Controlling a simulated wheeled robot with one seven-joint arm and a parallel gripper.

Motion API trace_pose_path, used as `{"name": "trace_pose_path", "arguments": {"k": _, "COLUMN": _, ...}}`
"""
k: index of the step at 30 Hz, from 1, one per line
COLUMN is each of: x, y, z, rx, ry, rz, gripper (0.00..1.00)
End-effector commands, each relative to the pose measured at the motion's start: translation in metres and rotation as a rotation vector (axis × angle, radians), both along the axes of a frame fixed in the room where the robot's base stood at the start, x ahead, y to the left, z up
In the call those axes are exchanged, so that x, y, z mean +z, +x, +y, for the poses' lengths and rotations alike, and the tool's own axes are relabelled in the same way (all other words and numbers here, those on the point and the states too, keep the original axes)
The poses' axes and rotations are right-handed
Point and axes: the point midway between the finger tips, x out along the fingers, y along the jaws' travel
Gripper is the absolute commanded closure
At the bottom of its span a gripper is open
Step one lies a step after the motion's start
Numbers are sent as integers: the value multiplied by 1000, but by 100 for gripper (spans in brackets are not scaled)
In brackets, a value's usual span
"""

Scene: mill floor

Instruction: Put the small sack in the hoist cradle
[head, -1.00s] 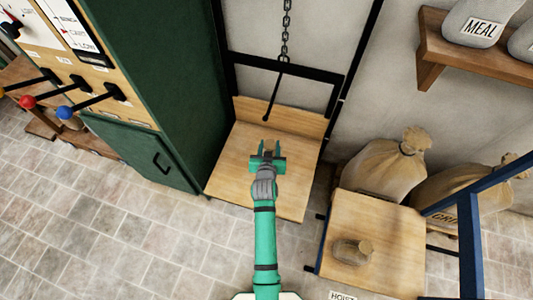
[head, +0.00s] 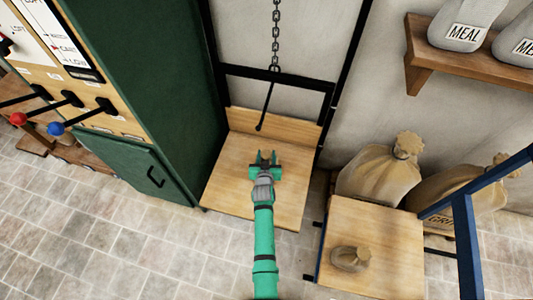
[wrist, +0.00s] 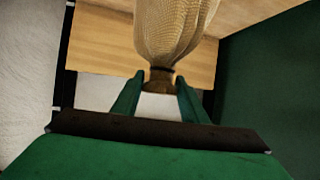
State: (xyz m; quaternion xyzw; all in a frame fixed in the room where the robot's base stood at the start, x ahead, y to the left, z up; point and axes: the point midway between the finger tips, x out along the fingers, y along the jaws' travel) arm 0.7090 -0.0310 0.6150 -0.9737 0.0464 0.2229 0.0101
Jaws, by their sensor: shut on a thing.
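The hoist cradle is a pale wooden platform (head: 225,190) with a low backboard, hung in a black frame below a chain (head: 276,40). My green gripper (head: 265,158) is over the middle of the platform. In the wrist view my gripper (wrist: 159,88) is shut on the tied neck of a small woven sack (wrist: 175,30). The sack's wider body extends away from the fingers. In the head view my gripper mostly hides this sack, and I cannot tell whether it touches the platform.
Another small sack (head: 350,258) sits on a wooden-topped stand (head: 385,235) at right. Large sacks (head: 380,172) stand behind it. A dark green cabinet (head: 125,95) with levers borders the cradle on the left. A shelf (head: 425,55) with meal sacks is upper right.

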Motion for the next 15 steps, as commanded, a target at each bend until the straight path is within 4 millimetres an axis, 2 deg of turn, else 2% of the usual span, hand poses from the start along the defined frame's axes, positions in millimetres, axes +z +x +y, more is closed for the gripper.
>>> {"name": "trace_pose_path", "arguments": {"k": 12, "x": 0, "y": 2, "z": 2, "rx": 4, "ry": 1, "rz": -8, "gripper": 100}}
{"name": "trace_pose_path", "arguments": {"k": 13, "x": -3, "y": 0, "z": 2, "rx": 3, "ry": 1, "rz": -1, "gripper": 53}}
{"name": "trace_pose_path", "arguments": {"k": 15, "x": -3, "y": 0, "z": 0, "rx": 0, "ry": 1, "rz": -1, "gripper": 42}}
